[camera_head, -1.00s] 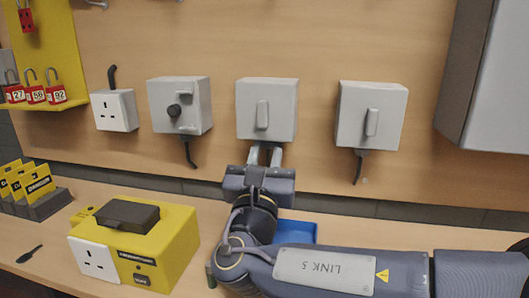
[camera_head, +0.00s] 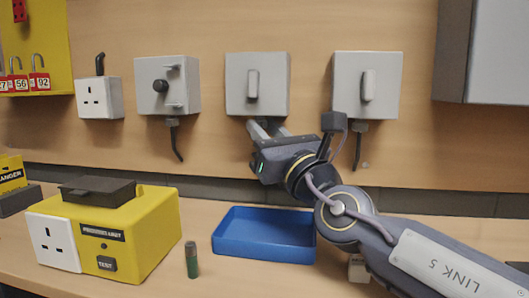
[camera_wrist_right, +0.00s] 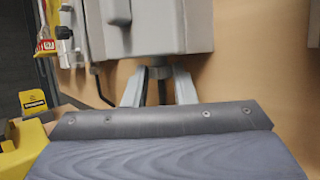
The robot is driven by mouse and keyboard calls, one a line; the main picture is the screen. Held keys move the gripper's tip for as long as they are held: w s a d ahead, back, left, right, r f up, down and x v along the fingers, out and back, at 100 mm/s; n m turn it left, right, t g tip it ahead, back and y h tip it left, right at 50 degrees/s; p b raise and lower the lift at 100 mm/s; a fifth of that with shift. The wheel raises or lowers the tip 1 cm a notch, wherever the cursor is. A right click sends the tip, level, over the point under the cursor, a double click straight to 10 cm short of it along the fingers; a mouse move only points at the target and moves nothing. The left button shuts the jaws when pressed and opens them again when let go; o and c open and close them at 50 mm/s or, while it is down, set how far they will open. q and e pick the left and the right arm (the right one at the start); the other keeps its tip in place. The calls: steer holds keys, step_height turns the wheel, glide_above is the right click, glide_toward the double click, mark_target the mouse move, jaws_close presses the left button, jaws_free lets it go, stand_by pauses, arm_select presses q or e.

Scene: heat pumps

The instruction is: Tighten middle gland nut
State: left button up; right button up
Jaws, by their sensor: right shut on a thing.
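In the head view the fingers hide the nut. My left gripper is not in view.
Grey boxes to the left (camera_head: 167,85) and right (camera_head: 368,85) have cables hanging below. A blue tray (camera_head: 264,252), a green cylinder (camera_head: 191,260) and a yellow tester (camera_head: 150,235) are on the bench. A white socket (camera_head: 99,97) is at left.

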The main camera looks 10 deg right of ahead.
stand_by(0.5)
steer(key=o, duration=1)
steer(key=shift+d, duration=0.1)
steer(key=shift+r, duration=0.1)
